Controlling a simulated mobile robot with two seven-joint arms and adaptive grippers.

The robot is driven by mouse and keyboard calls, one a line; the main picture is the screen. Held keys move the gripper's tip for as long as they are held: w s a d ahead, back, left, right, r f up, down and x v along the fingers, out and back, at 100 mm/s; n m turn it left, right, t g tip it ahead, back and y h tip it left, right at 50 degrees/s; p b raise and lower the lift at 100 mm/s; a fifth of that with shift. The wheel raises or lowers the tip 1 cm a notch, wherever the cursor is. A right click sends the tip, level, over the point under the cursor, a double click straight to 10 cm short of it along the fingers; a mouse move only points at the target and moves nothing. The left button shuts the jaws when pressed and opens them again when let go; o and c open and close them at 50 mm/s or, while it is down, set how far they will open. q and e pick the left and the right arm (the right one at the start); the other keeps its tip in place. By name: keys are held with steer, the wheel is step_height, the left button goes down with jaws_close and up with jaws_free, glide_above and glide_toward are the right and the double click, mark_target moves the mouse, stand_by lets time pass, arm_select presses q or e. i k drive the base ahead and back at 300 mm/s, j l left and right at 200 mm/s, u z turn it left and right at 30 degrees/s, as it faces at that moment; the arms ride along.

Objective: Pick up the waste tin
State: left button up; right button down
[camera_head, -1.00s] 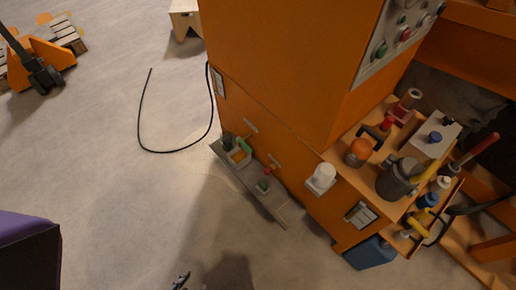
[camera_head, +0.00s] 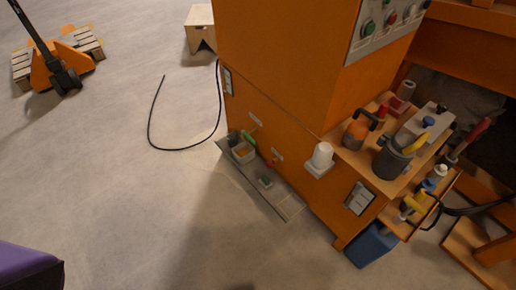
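A dark grey round tin (camera_head: 392,161) stands on the wooden shelf at the right side of the orange machine. It looks like the waste tin, though I cannot read any label. It is upright, and a yellow item shows at its top edge. No gripper touches it. Neither my left nor my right gripper is in view.
A white cup (camera_head: 322,155) sits on a small bracket on the orange machine (camera_head: 270,70). A black cable (camera_head: 151,120) lies on open floor.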

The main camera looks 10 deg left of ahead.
mark_target(243, 153)
steer(key=i+j+z, duration=0.1)
steer(key=j, duration=0.25)
steer(key=i+j+z, duration=0.15)
steer(key=j, duration=0.2)
steer(key=i+j+z, duration=0.1)
steer(key=j, duration=0.25)
steer(key=i+j+z, duration=0.15)
steer(key=j, duration=0.25)
steer(key=i+j+z, duration=0.1)
steer(key=j, duration=0.3)
